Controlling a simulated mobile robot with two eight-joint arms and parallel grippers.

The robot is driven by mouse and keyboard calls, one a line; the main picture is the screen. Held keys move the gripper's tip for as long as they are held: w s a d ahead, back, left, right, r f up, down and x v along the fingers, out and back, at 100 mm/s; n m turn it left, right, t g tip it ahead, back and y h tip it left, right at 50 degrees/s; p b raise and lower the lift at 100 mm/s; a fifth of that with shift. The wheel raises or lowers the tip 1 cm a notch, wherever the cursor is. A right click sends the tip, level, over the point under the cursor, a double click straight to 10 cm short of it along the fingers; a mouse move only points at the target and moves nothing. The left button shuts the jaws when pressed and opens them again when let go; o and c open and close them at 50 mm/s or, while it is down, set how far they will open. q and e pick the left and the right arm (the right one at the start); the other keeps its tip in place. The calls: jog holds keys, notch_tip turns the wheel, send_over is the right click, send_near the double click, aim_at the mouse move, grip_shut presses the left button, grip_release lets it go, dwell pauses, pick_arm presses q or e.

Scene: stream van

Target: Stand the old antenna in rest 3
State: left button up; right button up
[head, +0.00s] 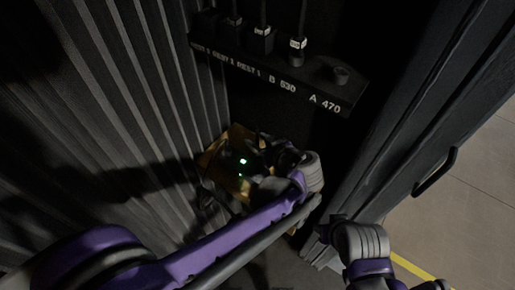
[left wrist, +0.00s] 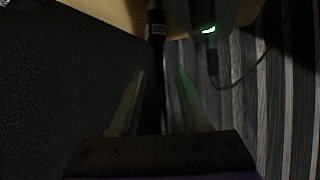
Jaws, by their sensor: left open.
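A dark rod with a white tag, apparently the old antenna (left wrist: 157,28), runs down between the fingers of my left gripper (left wrist: 160,72) in the left wrist view. The fingers are open, one on each side of it; contact cannot be told. In the head view my left arm reaches the dark unit with a green light, and its fingers are hard to make out. The rest rack (head: 312,83) is at the top, with labels partly unreadable; B 530 and A 470 can be read. Several dark tagged rods stand in it. My right gripper is not seen.
A yellow-brown panel (head: 238,133) lies behind the dark unit. Ribbed wall (head: 120,90) stands left; a door with a handle (head: 436,172) stands right.

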pick_arm(q)
jog(key=shift+w+a+f, duration=0.1)
jog(key=shift+w, duration=0.1)
jog(key=shift+s, duration=0.1)
jog(key=shift+c, duration=0.3)
grip_shut()
